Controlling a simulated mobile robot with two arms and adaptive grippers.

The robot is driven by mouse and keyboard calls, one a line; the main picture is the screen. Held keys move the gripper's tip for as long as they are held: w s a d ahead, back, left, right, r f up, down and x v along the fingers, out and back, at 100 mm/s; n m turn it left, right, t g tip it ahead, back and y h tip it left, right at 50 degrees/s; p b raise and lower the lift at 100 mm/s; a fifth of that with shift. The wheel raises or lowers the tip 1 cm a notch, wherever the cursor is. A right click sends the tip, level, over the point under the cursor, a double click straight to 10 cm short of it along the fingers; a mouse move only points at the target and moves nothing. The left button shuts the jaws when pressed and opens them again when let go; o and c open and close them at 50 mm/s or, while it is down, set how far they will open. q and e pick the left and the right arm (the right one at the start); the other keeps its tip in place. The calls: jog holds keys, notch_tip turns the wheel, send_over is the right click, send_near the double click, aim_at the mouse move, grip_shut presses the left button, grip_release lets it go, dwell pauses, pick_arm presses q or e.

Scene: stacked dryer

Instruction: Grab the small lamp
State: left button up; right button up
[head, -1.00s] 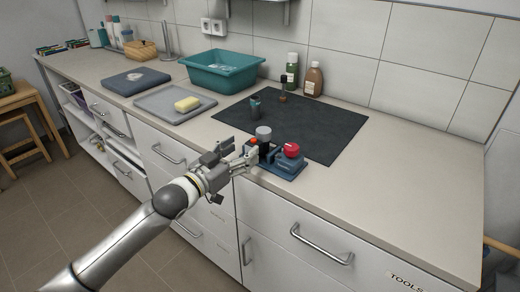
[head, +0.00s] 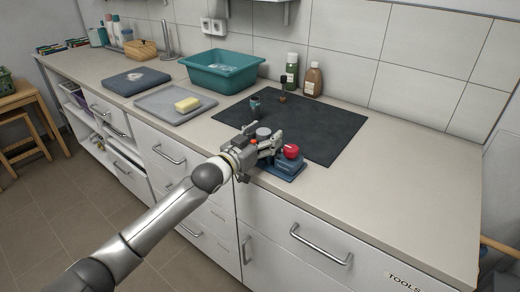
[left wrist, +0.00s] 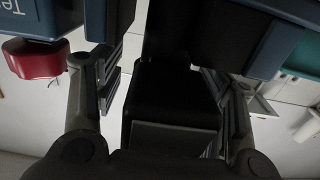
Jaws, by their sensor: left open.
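A small black thing with a round grey top (head: 263,133), which looks like the small lamp, stands at a dark blue base (head: 284,168) near the counter's front edge. My left gripper (head: 265,143) is open at it, its fingers on either side. In the left wrist view the black body (left wrist: 172,95) fills the space between the two open fingers. I cannot tell whether either finger touches it. Its lower part is hidden by the gripper in the head view. My right gripper is not in view.
A red knob-like thing (head: 291,151) sits on the base right beside my left gripper. A dark mat (head: 325,125) lies behind, with a small cup (head: 255,103) on it. A grey tray (head: 160,107) with a yellow block is farther left. The counter on the right is clear.

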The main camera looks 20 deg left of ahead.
pick_arm(q)
jog(key=c, duration=1.2)
jog(key=shift+r, duration=0.1)
jog(key=shift+c, duration=0.2)
